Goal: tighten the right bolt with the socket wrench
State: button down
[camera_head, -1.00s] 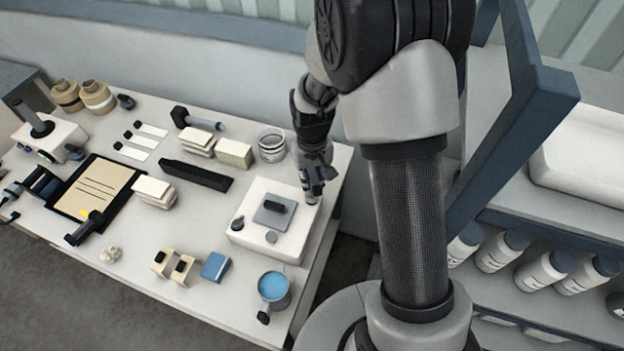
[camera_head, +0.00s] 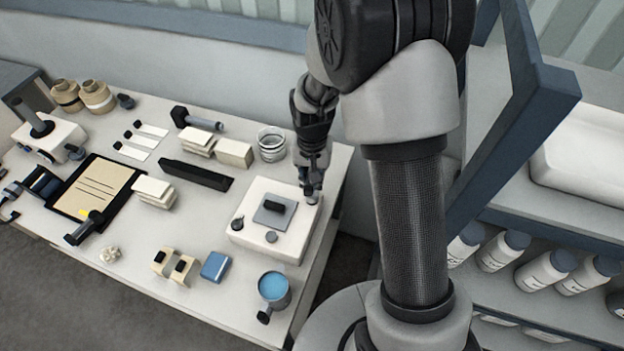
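A white block-shaped unit (camera_head: 255,243) sits at the right end of the table. A grey plate with a black handle (camera_head: 273,212) is on its top. A dark round knob or bolt head (camera_head: 238,223) is at its left and a small grey round one (camera_head: 271,237) at its front. My gripper (camera_head: 312,190) points down at the unit's right back corner. A small grey cylindrical piece (camera_head: 311,199) shows at its fingertips; I cannot tell whether it is a socket or a bolt. I cannot make out the socket wrench, nor whether the fingers are shut.
A blue-filled cup (camera_head: 273,287) and a blue block (camera_head: 215,266) stand in front of the unit. A clear jar (camera_head: 271,145) stands close behind, left of my gripper. A black bar (camera_head: 196,174) and cream blocks (camera_head: 234,153) lie to the left. Bottles fill a shelf (camera_head: 520,290) at right.

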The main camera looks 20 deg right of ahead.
jog(key=shift+m, duration=2.2)
jog(key=shift+f+m, duration=0.1)
jog(key=shift+m, duration=1.9)
